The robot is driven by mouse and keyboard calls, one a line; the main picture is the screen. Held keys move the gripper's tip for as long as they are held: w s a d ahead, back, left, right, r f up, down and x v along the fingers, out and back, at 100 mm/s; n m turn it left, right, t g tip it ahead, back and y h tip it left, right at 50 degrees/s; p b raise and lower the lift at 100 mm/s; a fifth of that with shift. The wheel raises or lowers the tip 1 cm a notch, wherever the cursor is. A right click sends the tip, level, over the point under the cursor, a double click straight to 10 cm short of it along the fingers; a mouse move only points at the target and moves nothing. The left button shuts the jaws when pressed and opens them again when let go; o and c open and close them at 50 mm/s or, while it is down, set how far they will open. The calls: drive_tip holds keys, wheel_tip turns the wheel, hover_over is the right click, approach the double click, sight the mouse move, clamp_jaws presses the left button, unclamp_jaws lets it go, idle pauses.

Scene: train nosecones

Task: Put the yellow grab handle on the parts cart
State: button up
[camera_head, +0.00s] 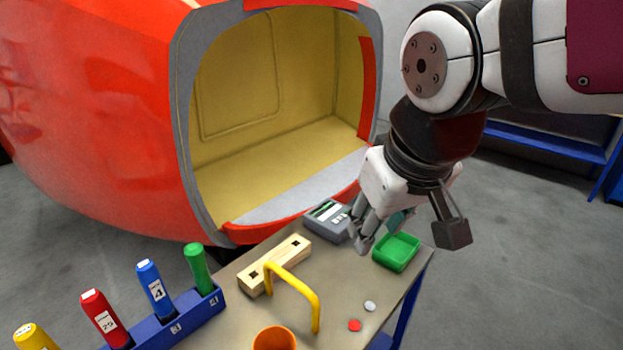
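The yellow grab handle (295,284) is a bent U-shaped bar.
A green tray (397,251) and a grey device (328,220) lie near my gripper. An orange cup (274,339), red disc (355,325) and grey disc (370,306) are in front. A blue rack (180,325) holds coloured cylinders. The red nosecone (90,110) stands behind.

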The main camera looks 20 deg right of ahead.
drive_tip(key=shift+m+t, duration=0.5)
drive_tip(key=shift+m, duration=0.1)
drive_tip(key=s, duration=0.3)
drive_tip(key=s+d, duration=0.1)
drive_tip(key=s, duration=0.1)
drive_tip(key=shift+r, duration=0.35)
